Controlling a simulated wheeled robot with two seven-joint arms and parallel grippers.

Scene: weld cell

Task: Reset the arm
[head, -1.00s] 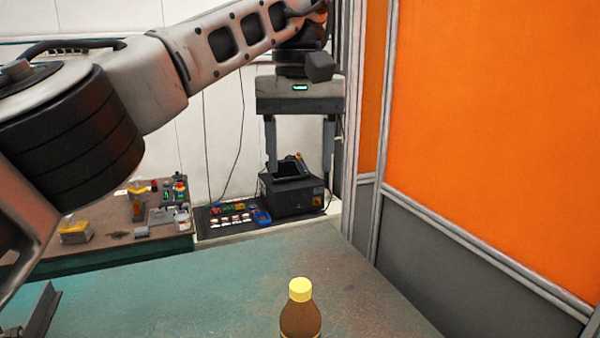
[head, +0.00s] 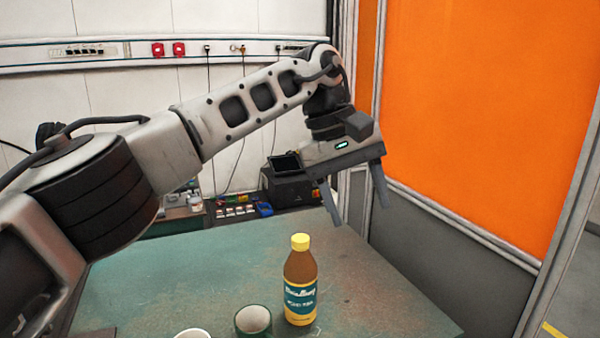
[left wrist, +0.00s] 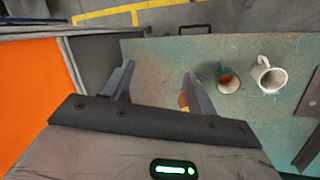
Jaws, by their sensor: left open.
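My left arm reaches in from the left in the head view. My left gripper (head: 360,203) is open and empty, with its two fingers apart and pointing down above the far right part of the green table (head: 375,285). In the left wrist view, the fingers of the left gripper (left wrist: 158,82) also stand apart with nothing between them. A brown bottle (head: 300,283) with a yellow cap stands upright on the table, nearer than the gripper. In the left wrist view the bottle (left wrist: 183,101) is mostly hidden behind a finger. My right gripper is not in view.
A dark green cup or ring (head: 253,320) is beside the bottle, and a white mug (left wrist: 268,75) is near it. An orange and grey panel wall (head: 470,110) bounds the right side. A black box device (head: 290,185) stands behind the table. The table's right part is clear.

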